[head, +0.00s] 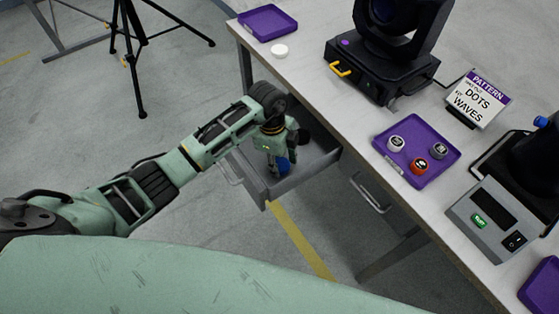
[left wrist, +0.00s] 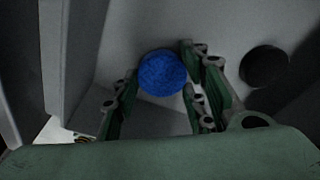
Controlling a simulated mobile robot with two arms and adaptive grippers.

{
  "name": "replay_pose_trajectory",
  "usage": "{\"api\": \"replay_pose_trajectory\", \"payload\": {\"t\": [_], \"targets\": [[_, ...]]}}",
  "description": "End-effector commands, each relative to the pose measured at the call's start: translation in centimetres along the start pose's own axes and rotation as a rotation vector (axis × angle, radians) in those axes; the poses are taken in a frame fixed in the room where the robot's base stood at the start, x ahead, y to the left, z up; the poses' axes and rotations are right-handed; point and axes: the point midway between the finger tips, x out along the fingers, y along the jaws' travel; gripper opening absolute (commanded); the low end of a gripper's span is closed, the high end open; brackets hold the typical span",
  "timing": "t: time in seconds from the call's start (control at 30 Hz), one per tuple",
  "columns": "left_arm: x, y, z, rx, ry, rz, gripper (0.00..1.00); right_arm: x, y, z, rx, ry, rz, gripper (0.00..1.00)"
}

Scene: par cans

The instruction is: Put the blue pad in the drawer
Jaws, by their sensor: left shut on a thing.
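The blue pad (head: 283,165) is a small round disc, low at my left gripper's fingertips in the head view. My left gripper (head: 276,160) points down into the open grey drawer (head: 303,177) under the bench and is shut on the pad. In the left wrist view the pad (left wrist: 162,73) shows between the two fingers of the gripper (left wrist: 163,97), with the grey drawer interior (left wrist: 220,25) behind it. I cannot tell whether the pad touches the drawer floor. My right gripper is not in view.
A dark round disc (left wrist: 265,66) shows right of the fingers in the wrist view. The bench (head: 310,60) above holds a purple tray (head: 440,172) with small round pieces, a black stage light (head: 385,70), a pattern sign (head: 478,98) and a white disc (head: 280,51).

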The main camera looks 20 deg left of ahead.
Motion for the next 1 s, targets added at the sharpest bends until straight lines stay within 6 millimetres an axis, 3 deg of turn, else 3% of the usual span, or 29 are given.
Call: {"api": "replay_pose_trajectory", "payload": {"t": [0.8, 0.83, 1.0], "targets": [[1.2, 0.0, 0.1, 0.000, 0.000, 0.000, 0.29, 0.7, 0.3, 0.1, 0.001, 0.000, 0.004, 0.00], [1.2, 0.0, 0.1, 0.000, 0.000, 0.000, 0.41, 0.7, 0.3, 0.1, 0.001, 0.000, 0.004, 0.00], [1.2, 0.0, 0.1, 0.000, 0.000, 0.000, 0.55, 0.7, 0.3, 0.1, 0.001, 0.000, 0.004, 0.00]]}}
